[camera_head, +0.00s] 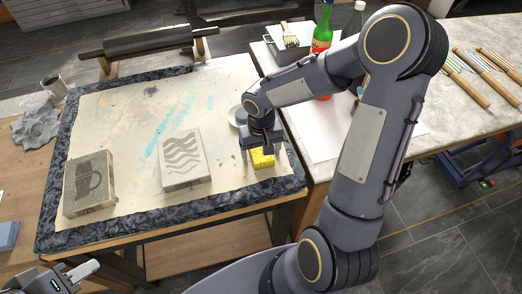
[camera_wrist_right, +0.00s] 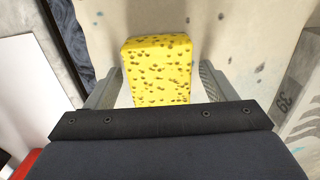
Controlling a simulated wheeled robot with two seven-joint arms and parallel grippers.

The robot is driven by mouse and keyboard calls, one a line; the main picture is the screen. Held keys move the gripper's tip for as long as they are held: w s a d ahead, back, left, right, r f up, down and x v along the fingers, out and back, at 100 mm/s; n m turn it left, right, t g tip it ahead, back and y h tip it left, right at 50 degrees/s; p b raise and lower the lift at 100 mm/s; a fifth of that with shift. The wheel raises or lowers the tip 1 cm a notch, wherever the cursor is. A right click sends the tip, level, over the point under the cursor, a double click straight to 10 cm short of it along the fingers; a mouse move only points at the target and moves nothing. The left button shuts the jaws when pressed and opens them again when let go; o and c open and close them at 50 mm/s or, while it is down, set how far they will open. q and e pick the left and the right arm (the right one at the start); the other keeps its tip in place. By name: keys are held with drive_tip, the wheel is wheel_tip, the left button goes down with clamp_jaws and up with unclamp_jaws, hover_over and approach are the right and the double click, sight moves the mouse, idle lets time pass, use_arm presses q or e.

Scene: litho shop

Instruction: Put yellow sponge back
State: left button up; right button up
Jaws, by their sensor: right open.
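The yellow sponge (camera_head: 262,159) is at the right side of the sheet-covered work table (camera_head: 120,122), under my right gripper (camera_head: 264,160). In the right wrist view the sponge (camera_wrist_right: 157,70) is a yellow block with dark pores, lying between the fingers of the right gripper (camera_wrist_right: 160,88). The fingers are open, with a small gap visible on each side of the sponge. The gripper body hides its near end. My left gripper (camera_head: 80,271) is at the bottom left corner, away from the sponge; its jaw opening is not clear.
Two printing stones, one with a cup picture (camera_head: 90,183) and one with waves (camera_head: 183,160), lie left of the sponge. A round dish (camera_head: 237,116) is partly behind my right gripper. A roller (camera_head: 150,41) stands behind. The right bench holds a green bottle (camera_head: 323,30) and wooden-handled tools (camera_head: 473,92).

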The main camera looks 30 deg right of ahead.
sight(261, 151)
drive_tip(key=shift+r, duration=0.1)
wheel_tip(261, 151, up, 12)
drive_tip(key=p, duration=0.1)
drive_tip(key=s+a+r+t+y, duration=0.2)
drive_tip(key=s, duration=0.6)
drive_tip(key=s+a+r+n+t+y, duration=0.1)
drive_tip(key=s+a+r+t, duration=0.1)
drive_tip(key=s, duration=0.6)
drive_tip(key=shift+s+r+t+y, duration=0.25)
drive_tip(key=shift+s+t+y, duration=0.15)
drive_tip(key=shift+t, duration=0.4)
